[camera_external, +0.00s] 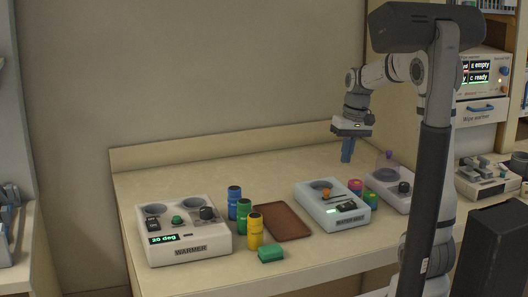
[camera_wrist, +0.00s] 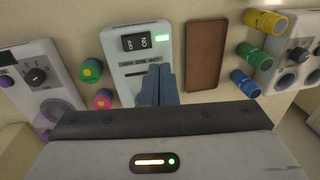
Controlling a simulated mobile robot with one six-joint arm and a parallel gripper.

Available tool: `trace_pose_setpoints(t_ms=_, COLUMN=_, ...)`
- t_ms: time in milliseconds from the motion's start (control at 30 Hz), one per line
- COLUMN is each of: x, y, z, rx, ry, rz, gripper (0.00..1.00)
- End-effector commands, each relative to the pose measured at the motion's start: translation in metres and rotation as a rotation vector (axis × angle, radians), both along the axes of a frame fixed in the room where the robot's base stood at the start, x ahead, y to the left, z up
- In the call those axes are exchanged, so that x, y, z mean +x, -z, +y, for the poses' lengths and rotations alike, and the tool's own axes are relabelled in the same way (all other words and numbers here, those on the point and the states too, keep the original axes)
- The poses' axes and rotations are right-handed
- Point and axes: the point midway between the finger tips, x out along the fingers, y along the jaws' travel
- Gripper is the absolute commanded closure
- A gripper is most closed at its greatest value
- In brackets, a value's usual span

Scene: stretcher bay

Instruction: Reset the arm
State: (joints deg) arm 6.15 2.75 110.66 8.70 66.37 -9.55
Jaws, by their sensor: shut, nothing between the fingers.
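My gripper (camera_external: 347,150) hangs from my raised arm above the back right part of the counter, fingers pointing down. In the wrist view its blue fingers (camera_wrist: 158,84) are together with nothing between them. They overlap the light blue-grey device in that view, but in the outside view they are well above the counter and touch nothing.
The counter (camera_external: 155,179) holds a warmer (camera_external: 190,249), blue, green and yellow bottles (camera_external: 255,231), a green block (camera_external: 270,254), a brown tray (camera_external: 284,222), a light blue device (camera_external: 327,219) and small colourful jars (camera_external: 355,186). The back left counter is clear.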

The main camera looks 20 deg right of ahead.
Motion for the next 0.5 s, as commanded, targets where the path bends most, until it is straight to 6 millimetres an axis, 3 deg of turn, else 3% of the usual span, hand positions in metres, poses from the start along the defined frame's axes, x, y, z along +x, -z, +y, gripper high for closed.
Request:
trace_pose_setpoints(t_ms=133, x=-0.048, y=-0.008, z=0.008, rx=-0.042, ry=0.005, rz=-0.064, gripper=1.00)
trace_pose_setpoints(t_ms=300, x=-0.108, y=-0.002, z=0.013, rx=-0.091, ry=0.012, rz=-0.148, gripper=1.00)
trace_pose_setpoints(t_ms=500, x=-0.157, y=0.013, z=0.015, rx=-0.126, ry=0.018, rz=-0.227, gripper=1.00)
